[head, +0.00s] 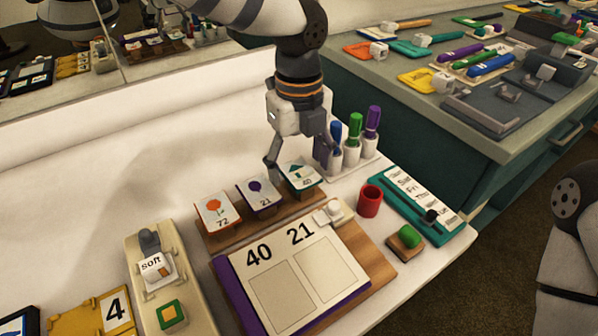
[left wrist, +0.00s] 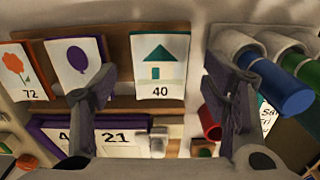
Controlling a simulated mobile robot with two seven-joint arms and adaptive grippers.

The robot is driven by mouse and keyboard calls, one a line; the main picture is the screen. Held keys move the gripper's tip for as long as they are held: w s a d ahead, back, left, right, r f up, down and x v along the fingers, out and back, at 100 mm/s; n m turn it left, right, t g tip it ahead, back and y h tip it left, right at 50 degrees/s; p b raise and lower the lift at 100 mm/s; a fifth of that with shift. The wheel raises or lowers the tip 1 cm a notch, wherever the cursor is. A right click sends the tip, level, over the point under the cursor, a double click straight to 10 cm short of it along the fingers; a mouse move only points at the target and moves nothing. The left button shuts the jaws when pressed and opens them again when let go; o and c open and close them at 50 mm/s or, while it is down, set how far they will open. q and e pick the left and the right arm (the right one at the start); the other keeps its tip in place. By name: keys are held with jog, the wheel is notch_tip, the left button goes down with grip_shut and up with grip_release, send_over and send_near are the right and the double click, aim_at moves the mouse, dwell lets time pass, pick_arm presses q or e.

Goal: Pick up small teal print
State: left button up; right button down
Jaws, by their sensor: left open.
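My left gripper (head: 298,165) points down over this print, open and empty, with a finger to each side. In the left wrist view the open left gripper (left wrist: 163,95) frames the card; contact cannot be told. My right gripper is out of view.
An orange flower print (head: 215,211) and a purple balloon print (head: 258,194) stand left of the teal one. Blue, green and purple markers (head: 355,130) stand close on the right.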

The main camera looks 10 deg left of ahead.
pick_arm(q)
jog(key=shift+f, duration=0.25)
dwell(0.3)
jog(key=shift+c, duration=0.5)
jog(key=c, duration=0.8)
